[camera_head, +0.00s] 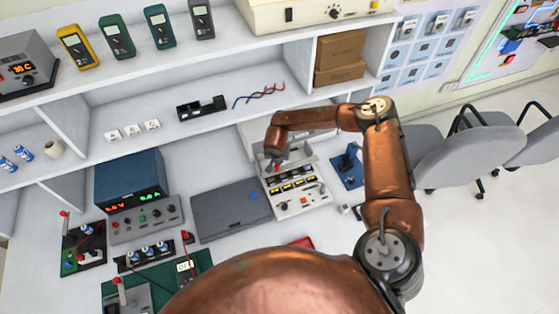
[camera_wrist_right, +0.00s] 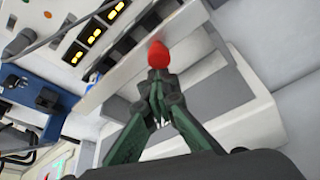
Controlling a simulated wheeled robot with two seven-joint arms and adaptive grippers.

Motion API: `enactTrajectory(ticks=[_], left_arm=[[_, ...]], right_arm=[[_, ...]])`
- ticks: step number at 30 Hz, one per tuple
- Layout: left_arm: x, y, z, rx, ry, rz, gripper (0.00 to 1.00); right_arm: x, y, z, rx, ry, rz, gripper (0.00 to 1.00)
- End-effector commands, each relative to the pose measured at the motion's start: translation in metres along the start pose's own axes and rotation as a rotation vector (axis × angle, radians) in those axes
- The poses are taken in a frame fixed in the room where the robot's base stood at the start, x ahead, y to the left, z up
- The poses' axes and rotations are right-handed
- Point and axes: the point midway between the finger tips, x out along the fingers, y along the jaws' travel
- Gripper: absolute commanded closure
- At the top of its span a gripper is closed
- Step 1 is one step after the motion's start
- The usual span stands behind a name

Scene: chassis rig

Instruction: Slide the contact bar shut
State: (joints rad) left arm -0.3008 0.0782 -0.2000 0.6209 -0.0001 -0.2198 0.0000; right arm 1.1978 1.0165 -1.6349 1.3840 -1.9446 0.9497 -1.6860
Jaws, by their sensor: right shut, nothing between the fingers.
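The chassis rig (camera_head: 303,203) is a light grey unit on the bench with lit yellow displays and a red button. In the right wrist view its lit displays (camera_wrist_right: 90,35) show at the upper left. A round red knob (camera_wrist_right: 158,54) stands by a pale grey bar-like strip (camera_wrist_right: 125,75), which I take to be the contact bar. My right gripper (camera_wrist_right: 157,82) is shut and empty, its tips right at the knob; I cannot tell whether they touch. In the head view my right gripper (camera_head: 275,160) is over the rig's back part. My left gripper is not in view.
A dark grey flat case (camera_head: 230,210) lies left of the rig, and a blue-fronted power supply (camera_head: 130,180) stands further left. A blue device (camera_head: 348,167) is right of the rig. A shelf (camera_head: 200,75) with meters runs above the bench.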

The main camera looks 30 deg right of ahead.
Motion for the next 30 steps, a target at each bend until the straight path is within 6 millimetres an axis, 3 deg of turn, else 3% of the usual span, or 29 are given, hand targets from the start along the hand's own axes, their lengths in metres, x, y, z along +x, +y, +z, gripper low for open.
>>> enactTrajectory(ticks=[2,8,15,19,24,30], left_arm=[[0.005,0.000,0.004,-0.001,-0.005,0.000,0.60],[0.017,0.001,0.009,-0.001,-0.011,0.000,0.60],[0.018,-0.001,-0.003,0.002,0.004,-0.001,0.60],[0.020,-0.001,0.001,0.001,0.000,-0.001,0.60],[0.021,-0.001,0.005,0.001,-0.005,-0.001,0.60],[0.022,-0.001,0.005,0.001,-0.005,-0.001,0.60]], right_arm=[[0.005,0.003,-0.002,0.003,-0.007,0.001,1.00],[0.011,0.016,-0.031,0.016,0.002,0.004,1.00],[-0.044,0.015,-0.031,0.011,0.005,0.002,1.00],[-0.067,0.014,-0.032,0.010,0.006,0.003,1.00],[-0.085,0.015,-0.032,0.012,0.005,0.004,1.00],[-0.091,0.014,-0.031,0.012,0.004,0.004,1.00]])
